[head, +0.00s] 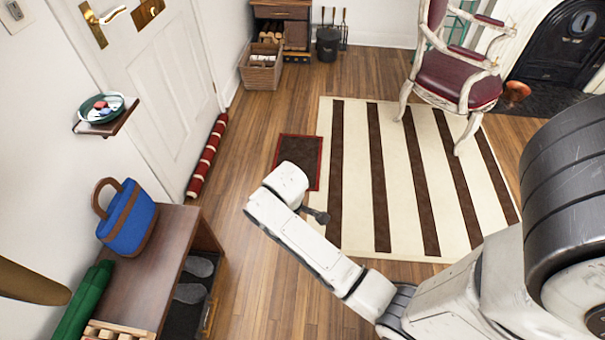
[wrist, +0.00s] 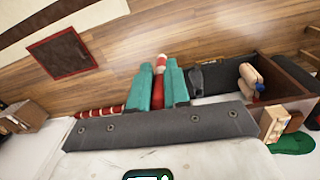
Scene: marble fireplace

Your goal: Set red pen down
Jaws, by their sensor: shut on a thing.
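The red pen (wrist: 157,92) shows in the wrist view as a red body with a red-and-white end. It stands between the two teal fingers of my gripper (wrist: 160,86), which are shut on it. Its lower part is hidden behind the grey gripper body. The pen is held above the floor, clear of any surface that I can make out. In the head view my arm reaches out over the wooden floor near the bench, and neither the fingers nor the pen can be made out there.
A wooden bench (head: 167,249) with a blue bag (head: 129,217) and green rolls (head: 84,301) stands at left. A small wall shelf (head: 110,126) holds a green-rimmed dish (head: 101,107). A red-bordered mat (head: 299,158) and striped rug (head: 352,180) lie on open floor.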

